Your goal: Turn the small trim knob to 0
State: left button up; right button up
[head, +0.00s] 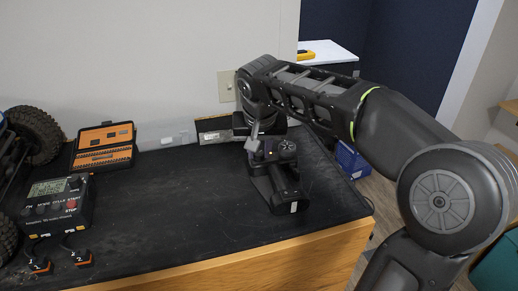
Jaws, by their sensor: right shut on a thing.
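A black handheld controller (277,178) lies on the dark table top, right of the middle. A round dial or wheel (287,148) shows at its upper right. My right gripper (253,146) reaches down from the right arm onto the controller's upper left part. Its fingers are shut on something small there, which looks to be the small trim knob. The fingers hide the knob, so its setting cannot be read. My left gripper is not in view.
A box with a display and a red button (57,203) stands at the left. An open orange case (104,146) and a wheeled vehicle (36,134) are behind. The table's middle is clear; its wooden front edge (250,262) is near.

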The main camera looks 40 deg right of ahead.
grip_shut()
jog(key=shift+n, duration=0.4)
jog(key=n, duration=0.1)
jog(key=n+y, duration=0.1)
jog(key=n+t, duration=0.1)
jog(key=n, duration=0.1)
jog(key=shift+s+d+y+b, duration=0.1)
jog(key=shift+d+y+b, duration=0.15)
jog(key=shift+y+b, duration=0.1)
jog(key=n+y, duration=0.1)
jog(key=n, duration=0.1)
jog(key=n+y, duration=0.1)
jog(key=n, duration=0.2)
jog(key=shift+d, duration=0.2)
jog(key=o, duration=0.7)
grip_release()
